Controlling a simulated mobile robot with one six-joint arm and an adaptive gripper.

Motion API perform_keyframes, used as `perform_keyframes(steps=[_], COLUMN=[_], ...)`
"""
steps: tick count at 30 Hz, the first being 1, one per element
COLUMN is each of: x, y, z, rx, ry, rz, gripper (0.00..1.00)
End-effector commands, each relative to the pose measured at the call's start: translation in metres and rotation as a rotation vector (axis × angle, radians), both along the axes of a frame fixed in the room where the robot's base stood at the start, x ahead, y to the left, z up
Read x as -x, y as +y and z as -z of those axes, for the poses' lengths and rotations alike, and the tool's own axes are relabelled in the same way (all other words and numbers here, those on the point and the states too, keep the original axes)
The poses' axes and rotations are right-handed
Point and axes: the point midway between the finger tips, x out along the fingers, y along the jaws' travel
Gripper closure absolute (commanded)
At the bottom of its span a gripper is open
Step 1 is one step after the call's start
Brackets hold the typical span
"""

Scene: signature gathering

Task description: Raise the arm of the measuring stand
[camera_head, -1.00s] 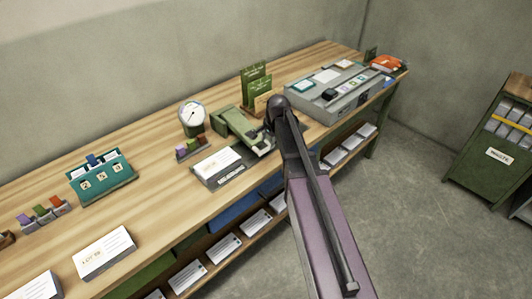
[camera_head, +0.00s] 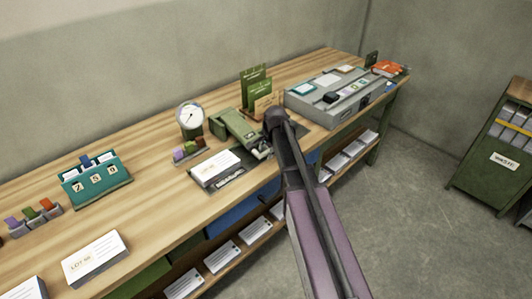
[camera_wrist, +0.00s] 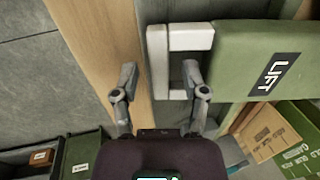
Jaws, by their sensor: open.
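The measuring stand's green arm (camera_head: 238,127) lies low over the bench, beside a round white dial (camera_head: 190,117). In the wrist view the green arm (camera_wrist: 240,55), marked LIFT, ends in a pale rectangular loop handle (camera_wrist: 157,60). My gripper (camera_wrist: 159,76) is open at this handle. Its left finger is outside the loop's end bar, and its right finger is over the loop's opening, so the bar shows between them. I cannot tell whether either finger touches it. In the head view my own arm hides most of the gripper and handle.
A paper stack (camera_head: 216,165) lies in front of the stand. Green card racks (camera_head: 255,88) stand behind it, and a grey case (camera_head: 325,98) to its right. A teal number holder (camera_head: 97,182) is at left.

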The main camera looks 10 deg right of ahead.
Motion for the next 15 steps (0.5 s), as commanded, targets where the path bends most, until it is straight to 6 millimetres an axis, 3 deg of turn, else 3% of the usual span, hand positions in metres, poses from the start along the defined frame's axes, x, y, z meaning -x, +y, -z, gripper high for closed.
perform_keyframes(steps=[5,10,15], x=[0.0,0.0,0.0], y=[0.0001,0.0001,0.0001], z=[-0.0002,-0.0002,-0.0002], rx=[0.0,0.0,0.0], ry=[0.0,0.0,0.0], rz=[0.0,0.0,0.0], gripper=[0.46,0.96,1.0])
